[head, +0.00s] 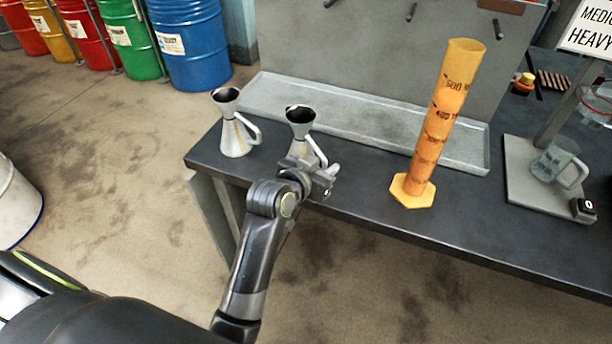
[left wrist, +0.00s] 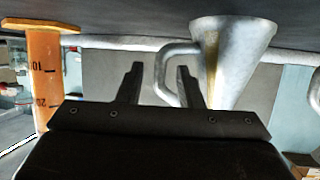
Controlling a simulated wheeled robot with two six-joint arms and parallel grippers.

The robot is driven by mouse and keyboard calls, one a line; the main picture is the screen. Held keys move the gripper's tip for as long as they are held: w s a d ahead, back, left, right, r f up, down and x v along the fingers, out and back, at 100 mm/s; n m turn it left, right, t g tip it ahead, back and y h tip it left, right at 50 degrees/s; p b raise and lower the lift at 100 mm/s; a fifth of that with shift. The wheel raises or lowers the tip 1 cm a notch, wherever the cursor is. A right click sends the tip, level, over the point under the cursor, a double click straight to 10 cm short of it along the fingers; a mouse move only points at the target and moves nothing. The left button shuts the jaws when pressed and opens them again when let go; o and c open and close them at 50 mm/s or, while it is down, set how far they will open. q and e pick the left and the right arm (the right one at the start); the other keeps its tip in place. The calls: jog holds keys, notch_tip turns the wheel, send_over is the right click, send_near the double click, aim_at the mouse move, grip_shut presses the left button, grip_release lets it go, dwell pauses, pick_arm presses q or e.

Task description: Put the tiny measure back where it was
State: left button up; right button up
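Two grey metal measures with dark funnel tops stand upright on the dark bench: a left one (head: 236,138) and a right one (head: 300,122). They look alike in size, and I cannot tell which is the tiny measure. My left gripper (head: 328,172) is at the right measure, on its handle side, hiding part of its lower body. In the left wrist view, which is upside down, the right measure (left wrist: 235,50) shows with its handle in front of the open fingers (left wrist: 160,75). The fingers are apart; I see no grip on the handle. My right gripper is not in view.
An orange graduated cylinder (head: 437,130) stands to the right of my left gripper. A long grey tray (head: 365,125) lies behind. A scale (head: 525,185) with a glass jug (head: 553,162) is at the right. Bare bench (head: 355,188) lies between gripper and cylinder.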

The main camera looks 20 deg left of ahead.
pick_arm(q)
jog(key=v, duration=0.9)
jog(key=s+a+f+n+g+y, duration=0.1)
jog(key=s+a+f+g+y, duration=0.15)
jog(key=s+a+f, duration=0.4)
jog(key=s+a+f+n+g+y, duration=0.1)
jog(key=s+a+f+g, duration=0.25)
jog(key=s, duration=0.65)
jog(key=s+a+f+n+g+y, duration=0.1)
jog(key=s+a+f+g+y, duration=0.1)
jog(key=s+a+f+g, duration=0.5)
notch_tip(320, 180, down, 23)
jog(key=s+d+t+h, duration=0.1)
jog(key=d+t, duration=0.1)
jog(key=s+d+f, duration=0.1)
jog(key=s+f, duration=1.4)
jog(key=f, duration=0.1)
jog(key=shift+s+d+f+g, duration=0.15)
jog(key=shift+d+f+g, duration=0.15)
jog(key=shift+g, duration=0.1)
